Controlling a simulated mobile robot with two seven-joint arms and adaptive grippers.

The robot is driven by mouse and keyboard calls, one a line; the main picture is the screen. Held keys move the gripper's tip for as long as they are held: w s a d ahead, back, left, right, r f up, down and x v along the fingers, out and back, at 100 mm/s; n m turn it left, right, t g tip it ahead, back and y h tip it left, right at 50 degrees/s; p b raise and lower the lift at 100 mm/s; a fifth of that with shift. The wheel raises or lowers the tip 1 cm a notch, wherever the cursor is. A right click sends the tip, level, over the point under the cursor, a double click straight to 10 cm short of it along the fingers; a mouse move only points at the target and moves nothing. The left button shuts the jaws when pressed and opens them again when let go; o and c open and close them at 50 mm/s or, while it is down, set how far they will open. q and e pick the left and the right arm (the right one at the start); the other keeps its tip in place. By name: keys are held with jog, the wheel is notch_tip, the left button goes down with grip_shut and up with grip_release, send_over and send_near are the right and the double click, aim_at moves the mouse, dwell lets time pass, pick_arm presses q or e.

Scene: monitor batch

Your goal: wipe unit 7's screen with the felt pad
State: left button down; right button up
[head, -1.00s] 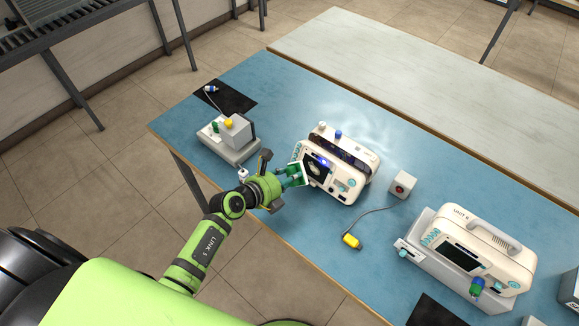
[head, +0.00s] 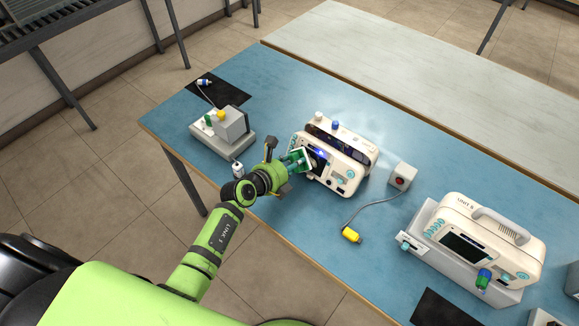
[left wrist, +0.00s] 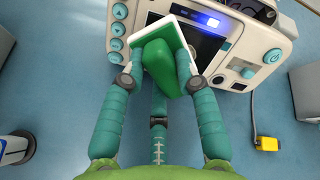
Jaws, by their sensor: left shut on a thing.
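The monitor in the middle of the table (head: 350,166) is cream-white with a dark front screen (left wrist: 207,48); I cannot read its unit number. My left gripper (head: 294,164) is in front of it, its fingers shut on the green grip of the felt pad (left wrist: 160,66). The pad's white plate (left wrist: 151,27) is tilted and covers the left part of the screen in the left wrist view. I cannot tell whether it touches the glass. My right gripper is not in view.
A second monitor (head: 487,240) stands on a grey base at the right. A grey device (head: 225,130) stands at the left.

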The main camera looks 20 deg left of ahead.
aim_at(310, 169)
pick_arm(q)
jog(key=shift+b+x, duration=0.4)
jog(key=shift+x, duration=0.6)
dwell(0.5)
jog(key=shift+d+r, duration=0.1)
jog(key=shift+s+d+r+p, duration=0.1)
jog(key=shift+s+d+p, duration=0.1)
jog(key=shift+d+p, duration=0.25)
jog(key=shift+s+d+r+p, duration=0.1)
jog(key=shift+s+d+p, duration=0.1)
jog(key=shift+d+p, duration=0.2)
jog(key=shift+s+d+f+p, duration=0.15)
jog(key=shift+s+d+p, duration=0.15)
jog(key=shift+d, duration=0.15)
jog(key=shift+s+d+f+p, duration=0.15)
jog(key=shift+s+d+p, duration=0.1)
jog(key=shift+d, duration=0.25)
jog(key=shift+d+f, duration=0.1)
jog(key=shift+d, duration=0.05)
jog(key=shift+w+a+f, duration=0.1)
jog(key=shift+w+a, duration=0.2)
jog(key=shift+a, duration=0.55)
jog(key=shift+w+a+f, duration=0.1)
jog(key=shift+w+a, duration=0.2)
jog(key=shift+a, duration=0.55)
jog(key=shift+w+a+r+b, duration=0.2)
jog(key=shift+w+a+b, duration=0.1)
jog(key=shift+a, duration=0.2)
jog(key=shift+d, duration=0.1)
jog(key=shift+r, duration=0.1)
